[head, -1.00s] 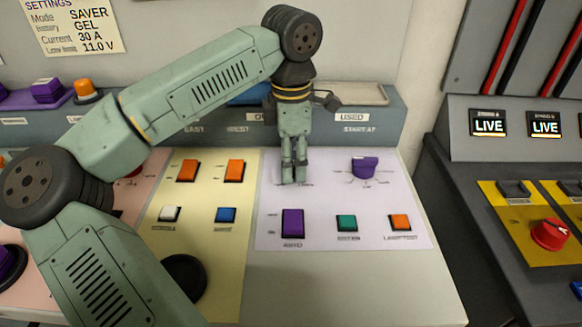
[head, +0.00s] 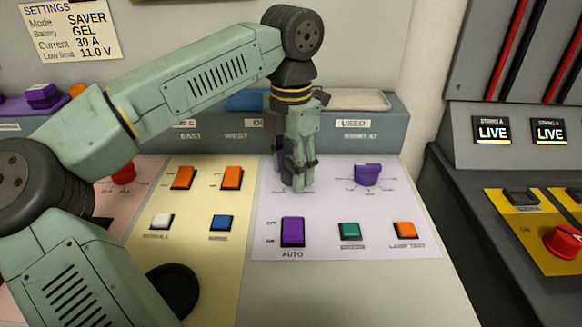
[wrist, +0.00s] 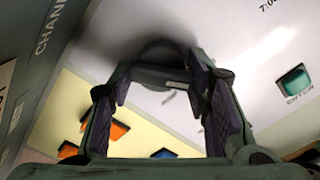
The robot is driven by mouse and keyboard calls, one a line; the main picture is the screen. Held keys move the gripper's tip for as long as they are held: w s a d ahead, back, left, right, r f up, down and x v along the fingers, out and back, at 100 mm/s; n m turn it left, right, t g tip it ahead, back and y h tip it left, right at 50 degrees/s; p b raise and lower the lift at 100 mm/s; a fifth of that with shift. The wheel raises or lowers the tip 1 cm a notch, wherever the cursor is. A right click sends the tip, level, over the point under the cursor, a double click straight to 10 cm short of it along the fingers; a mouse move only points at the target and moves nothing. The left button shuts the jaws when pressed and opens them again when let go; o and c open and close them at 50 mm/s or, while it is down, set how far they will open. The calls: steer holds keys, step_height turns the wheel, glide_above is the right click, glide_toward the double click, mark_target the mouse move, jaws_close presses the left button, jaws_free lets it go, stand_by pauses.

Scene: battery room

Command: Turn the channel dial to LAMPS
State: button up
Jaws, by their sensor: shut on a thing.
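My gripper (head: 298,186) points down at the left part of the pale lilac panel (head: 335,222), and its fingers are closed on the channel dial. In the wrist view the dark grey dial (wrist: 160,76) sits between the two fingers, with a small light mark near its right end. The head view does not show the dial clearly because the fingers cover it. The dial's position labels are hidden or too blurred to read, so I cannot tell which one it points to. Part of a sign reading "CHANN" (wrist: 46,32) shows at the left of the wrist view.
A purple dial (head: 367,174) stands to the right of my gripper. In front are a purple AUTO switch (head: 292,232), a green button (head: 349,231) and an orange button (head: 405,230). Orange switches (head: 232,178) are on the yellow panel to the left. A grey ledge rises behind.

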mark_target(291, 165)
stand_by(0.3)
steer(key=o, duration=1)
steer(key=shift+r, duration=0.15)
step_height(291, 165, up, 12)
steer(key=shift+f, duration=0.1)
